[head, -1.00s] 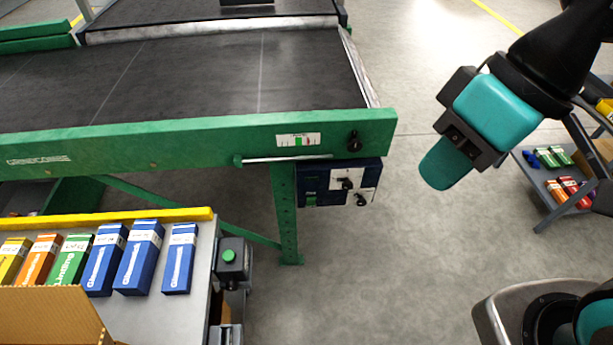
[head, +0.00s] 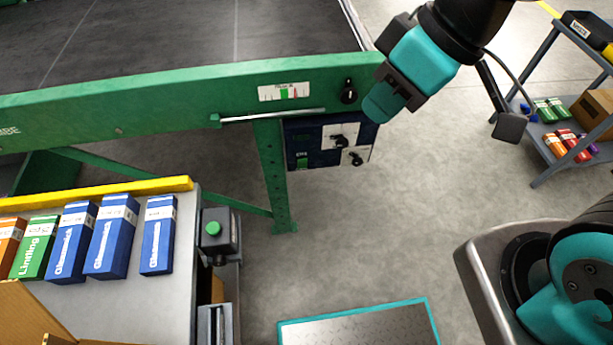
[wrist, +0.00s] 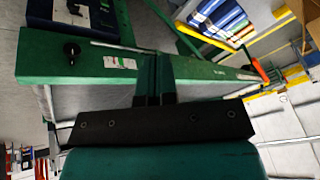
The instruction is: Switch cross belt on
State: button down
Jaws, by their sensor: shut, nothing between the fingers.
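A dark blue control box (head: 305,133) hangs under the right end of the green conveyor beam (head: 180,100). Its white panels carry two black rotary switches, an upper one (head: 340,142) and a lower one (head: 356,158). I cannot read which is labelled for the cross belt. A black knob (head: 348,92) sits on the beam above, beside a gauge; this knob also shows in the wrist view (wrist: 71,48). My gripper (wrist: 155,58) is shut and empty, in front of the beam. In the head view my teal wrist is up and right of the box, and the fingertips are hard to make out.
A dark belt (head: 180,45) lies behind the beam. A table at lower left holds several coloured cartons and a button box with a green button (head: 213,228). A shelf cart (head: 545,150) stands at right. A teal-edged metal plate (head: 360,328) lies below. Floor between is clear.

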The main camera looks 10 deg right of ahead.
jog(key=w+a+f+n+t+b, duration=0.1)
jog(key=w+f+n+t+b, duration=0.1)
jog(key=w+f+b, duration=0.3)
jog(key=w+a+f+n+t+b, duration=0.1)
jog(key=w+f+n+b, duration=0.4)
jog(key=f+b, duration=0.9)
notch_tip(320, 180, down, 14)
jog(key=shift+w+t, duration=0.65)
jog(key=shift+t, duration=0.25)
jog(key=b, duration=0.5)
send_near(298, 168)
jog(key=x, duration=0.4)
jog(key=shift+w+a+f, duration=0.1)
jog(key=shift+a+f, duration=0.05)
